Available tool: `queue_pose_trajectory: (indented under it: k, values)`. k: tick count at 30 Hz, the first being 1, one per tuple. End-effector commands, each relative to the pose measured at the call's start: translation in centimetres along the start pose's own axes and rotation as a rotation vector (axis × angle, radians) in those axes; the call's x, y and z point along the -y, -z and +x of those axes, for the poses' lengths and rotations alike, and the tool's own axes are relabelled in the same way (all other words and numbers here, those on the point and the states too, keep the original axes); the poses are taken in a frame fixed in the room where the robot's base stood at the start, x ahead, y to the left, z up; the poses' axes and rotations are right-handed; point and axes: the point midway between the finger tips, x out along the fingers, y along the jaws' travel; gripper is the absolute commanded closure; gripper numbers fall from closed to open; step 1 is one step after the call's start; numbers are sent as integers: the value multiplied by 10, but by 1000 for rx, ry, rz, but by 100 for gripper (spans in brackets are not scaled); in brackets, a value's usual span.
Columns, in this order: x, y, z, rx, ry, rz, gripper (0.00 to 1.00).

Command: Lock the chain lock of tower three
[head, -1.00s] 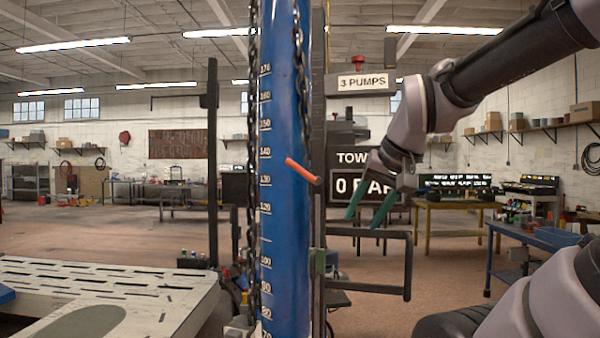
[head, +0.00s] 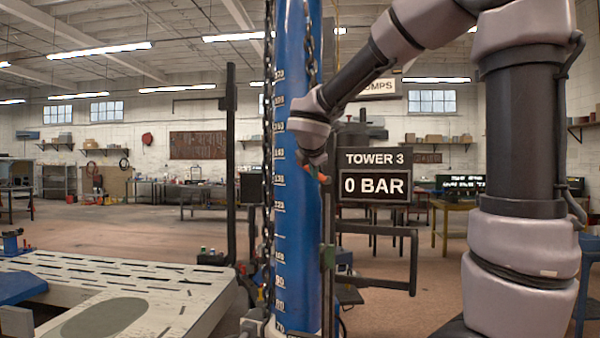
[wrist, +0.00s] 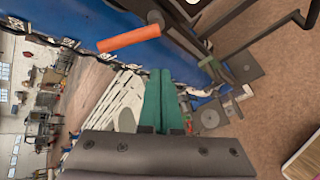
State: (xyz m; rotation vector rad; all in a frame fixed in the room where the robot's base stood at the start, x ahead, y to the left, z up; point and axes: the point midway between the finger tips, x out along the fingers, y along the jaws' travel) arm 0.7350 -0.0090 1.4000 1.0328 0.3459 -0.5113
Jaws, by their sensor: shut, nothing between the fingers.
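The blue tower column (head: 297,225) with white scale marks stands upright in the middle of the head view, chains (head: 268,150) running along it. An orange lever (wrist: 128,39) sticks out from the tower in the wrist view. In the head view my wrist covers most of the lever, with only a bit of orange (head: 322,178) showing. My gripper's green fingers (wrist: 159,74) are shut and empty, below the lever in the wrist picture and apart from it there. A sign (head: 376,175) beside the column reads "TOWER 3, 0 BAR".
A dark bracket frame (head: 410,260) juts out right of the tower. A dark post (head: 231,165) stands to its left. A pale slotted bench (head: 110,265) fills the lower left. Open floor (head: 120,228) lies behind.

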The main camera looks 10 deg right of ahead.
Motion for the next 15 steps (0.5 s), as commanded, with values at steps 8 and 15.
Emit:
queue_pose_trajectory:
  k: [8, 15]
  values:
    - [-44, 36, 15, 9, -116, -333, 100]
    - [-45, 38, 15, 11, -122, -349, 100]
